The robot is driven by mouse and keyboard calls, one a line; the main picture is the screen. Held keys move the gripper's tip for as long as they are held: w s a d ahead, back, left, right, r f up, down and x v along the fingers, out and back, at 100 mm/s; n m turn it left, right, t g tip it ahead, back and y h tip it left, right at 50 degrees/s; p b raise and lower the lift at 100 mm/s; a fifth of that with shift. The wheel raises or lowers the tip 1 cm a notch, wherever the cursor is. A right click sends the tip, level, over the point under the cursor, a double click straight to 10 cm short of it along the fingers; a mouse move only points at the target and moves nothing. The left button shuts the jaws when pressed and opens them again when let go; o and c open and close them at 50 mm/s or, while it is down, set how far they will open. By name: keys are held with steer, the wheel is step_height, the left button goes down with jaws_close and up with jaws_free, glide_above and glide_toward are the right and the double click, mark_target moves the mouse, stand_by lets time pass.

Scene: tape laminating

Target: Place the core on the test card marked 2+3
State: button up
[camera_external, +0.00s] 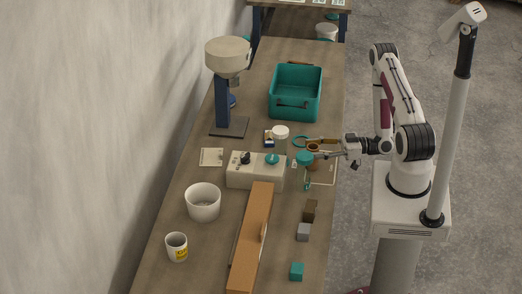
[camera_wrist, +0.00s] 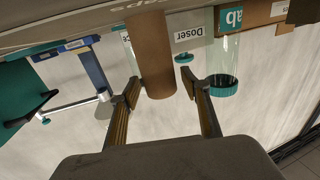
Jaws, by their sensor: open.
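My gripper (camera_external: 322,148) reaches level over the bench from the right, open. In the wrist view its two fingers (camera_wrist: 161,88) stand on either side of a brown cardboard tube, likely the core (camera_wrist: 153,55). The left finger is close to the tube; a gap shows at the right finger. In the external view the brown core (camera_external: 312,147) shows small at the fingertips, partly covered by them. A pale card (camera_external: 211,157) lies left of the beige box and another flat pale card (camera_external: 326,173) lies below my gripper. I cannot read 2+3 on either.
A teal-lidded clear jar (camera_external: 303,158) stands close to my gripper; its teal end (camera_wrist: 222,85) shows beside the right finger.

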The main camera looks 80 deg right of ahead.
steer(key=shift+v, duration=3.6)
steer(key=shift+a+f, duration=0.1)
steer(key=shift+a, duration=0.05)
steer(key=shift+o, duration=0.5)
steer(key=shift+a+f, duration=0.4)
steer(key=shift+a, duration=0.05)
steer(key=a+f+m+h, duration=0.1)
steer(key=a+m, duration=0.1)
steer(key=shift+f+m+t, duration=0.3)
steer(key=shift+f, duration=0.05)
steer(key=shift+w+a+f+m+h, duration=0.1)
steer(key=shift+a+f+m+h, duration=0.2)
steer(key=shift+h, duration=0.4)
steer(key=shift+d+f+m+h, duration=0.1)
steer(key=shift+f+m+h, duration=0.4)
steer(key=shift+h, duration=0.4)
steer(key=shift+d+n+h, duration=0.3)
steer(key=shift+d+h, duration=0.35)
steer(key=shift+h, duration=0.05)
